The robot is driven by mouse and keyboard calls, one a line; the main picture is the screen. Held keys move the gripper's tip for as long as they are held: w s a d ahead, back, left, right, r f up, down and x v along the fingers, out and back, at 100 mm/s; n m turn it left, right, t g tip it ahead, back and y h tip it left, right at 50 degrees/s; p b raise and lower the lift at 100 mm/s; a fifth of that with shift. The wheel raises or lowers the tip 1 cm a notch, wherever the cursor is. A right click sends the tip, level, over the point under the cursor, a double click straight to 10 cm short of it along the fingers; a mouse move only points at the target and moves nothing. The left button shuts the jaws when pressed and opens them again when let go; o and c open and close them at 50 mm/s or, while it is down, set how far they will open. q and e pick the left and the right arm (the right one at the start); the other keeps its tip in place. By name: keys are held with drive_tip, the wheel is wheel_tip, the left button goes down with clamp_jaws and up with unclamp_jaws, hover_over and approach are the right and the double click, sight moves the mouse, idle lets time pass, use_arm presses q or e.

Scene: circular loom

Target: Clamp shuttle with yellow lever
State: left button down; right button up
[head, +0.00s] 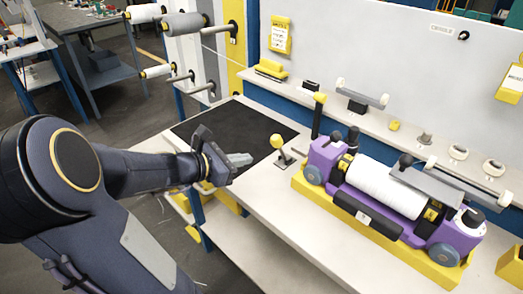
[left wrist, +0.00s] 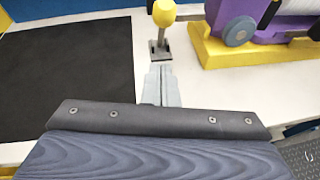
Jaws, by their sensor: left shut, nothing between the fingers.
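The purple shuttle (head: 340,205) with a white roll (head: 385,188) sits on a yellow base (head: 375,240) at the right of the bench. Its left end also shows in the left wrist view (left wrist: 238,14). The yellow lever (head: 277,143) is a yellow knob on a short post, standing on a small dark plate left of the shuttle. In the left wrist view the lever (left wrist: 164,14) stands upright just beyond my fingertips. My left gripper (head: 240,160) is shut and empty, a little left of the lever and apart from it. My right gripper is not in view.
A black mat (head: 235,125) lies on the white bench left of the lever. White spools (head: 155,70) hang at the back left. The bench front (head: 270,215) is clear.

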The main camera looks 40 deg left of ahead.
sight(279, 149)
use_arm(q)
drive_tip(key=w+d, duration=0.1)
drive_tip(key=w, duration=0.5)
drive_tip(key=shift+d+r+p, duration=0.35)
drive_tip(key=shift+r, duration=0.05)
